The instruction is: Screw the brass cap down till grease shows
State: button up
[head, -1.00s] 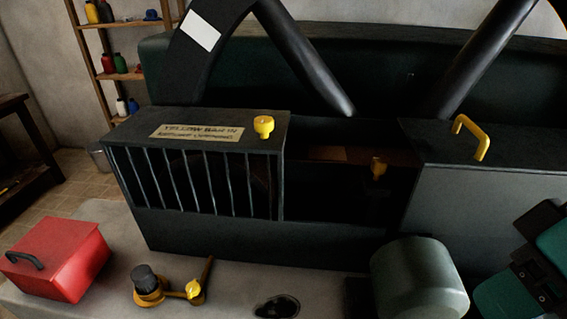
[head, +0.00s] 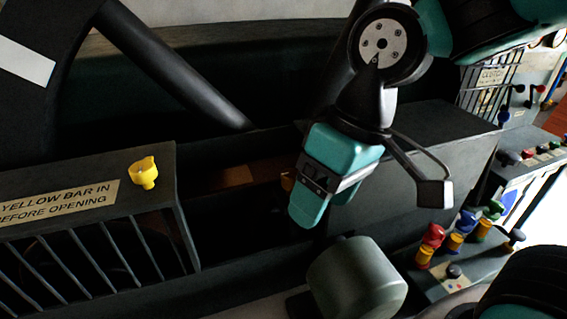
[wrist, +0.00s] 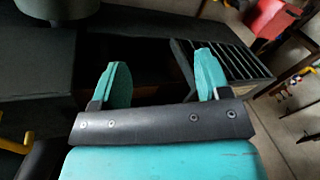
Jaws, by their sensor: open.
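The gap beyond the fingers is dark there, and I cannot make out the cap.
A barred guard (head: 85,189) with a yellow-bar sign and a yellow fitting (head: 145,173) on top stands left of the gap. A grey housing (head: 425,150) stands right. A rounded grey-green cylinder (head: 357,279) is below my gripper. Coloured knobs (head: 455,240) stand at the right.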

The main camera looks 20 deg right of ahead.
jog(key=w+d+r+m+h+p, duration=0.25)
jog(key=w+m, duration=0.25)
jog(key=w, duration=0.5)
jog(key=m+p, duration=0.1)
jog(key=m, duration=0.5)
send_near(291, 173)
jog(key=shift+h, duration=0.45)
jog(key=f+p, duration=0.1)
jog(key=f, duration=0.2)
jog(key=f+p, duration=0.1)
jog(key=f, duration=0.3)
jog(key=a+f+p, duration=0.1)
jog(key=f+p, duration=0.1)
jog(key=f, duration=0.2)
jog(key=shift+w, duration=0.1)
jog(key=c, duration=0.9)
